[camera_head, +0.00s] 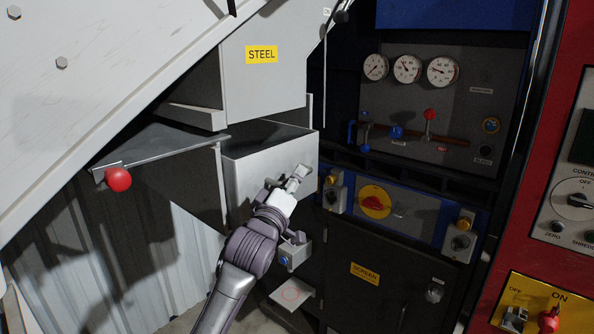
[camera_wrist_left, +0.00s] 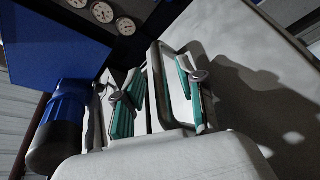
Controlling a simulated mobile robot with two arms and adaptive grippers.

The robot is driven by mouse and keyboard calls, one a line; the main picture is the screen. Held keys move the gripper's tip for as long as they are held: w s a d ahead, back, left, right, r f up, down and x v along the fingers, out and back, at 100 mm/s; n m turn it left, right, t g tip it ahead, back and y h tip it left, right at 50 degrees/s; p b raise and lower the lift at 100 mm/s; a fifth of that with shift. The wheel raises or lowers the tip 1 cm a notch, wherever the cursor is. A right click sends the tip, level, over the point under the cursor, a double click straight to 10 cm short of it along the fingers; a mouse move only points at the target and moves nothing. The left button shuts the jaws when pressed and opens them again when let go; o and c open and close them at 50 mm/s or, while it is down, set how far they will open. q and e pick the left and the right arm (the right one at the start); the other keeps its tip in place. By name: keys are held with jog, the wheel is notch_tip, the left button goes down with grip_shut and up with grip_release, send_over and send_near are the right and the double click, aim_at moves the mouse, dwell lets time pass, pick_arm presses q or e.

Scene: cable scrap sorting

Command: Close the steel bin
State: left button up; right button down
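The steel bin (camera_head: 262,178) is a pale grey box below the upper housing with the yellow STEEL label (camera_head: 262,54). It juts out, and its dark open top shows. My left gripper (camera_head: 294,181) is at the bin's front, toward its right side. In the left wrist view the two teal-padded fingers of my left gripper (camera_wrist_left: 160,98) stand apart near a metal loop handle (camera_wrist_left: 155,75) on a grey panel. The left finger is outside the loop, and the right one overlaps its right part. Whether they touch it is unclear. My right gripper is in neither view.
A lever with a red ball (camera_head: 118,180) sticks out at the left. A control panel with a yellow-and-red rotary switch (camera_head: 374,202) and gauges (camera_head: 407,69) stands to the right. A red cabinet (camera_head: 535,195) is at the far right. A blue cylinder (camera_wrist_left: 62,120) is close in the wrist view.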

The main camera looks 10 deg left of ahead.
pick_arm(q)
jog(key=shift+x, duration=0.85)
grip_shut()
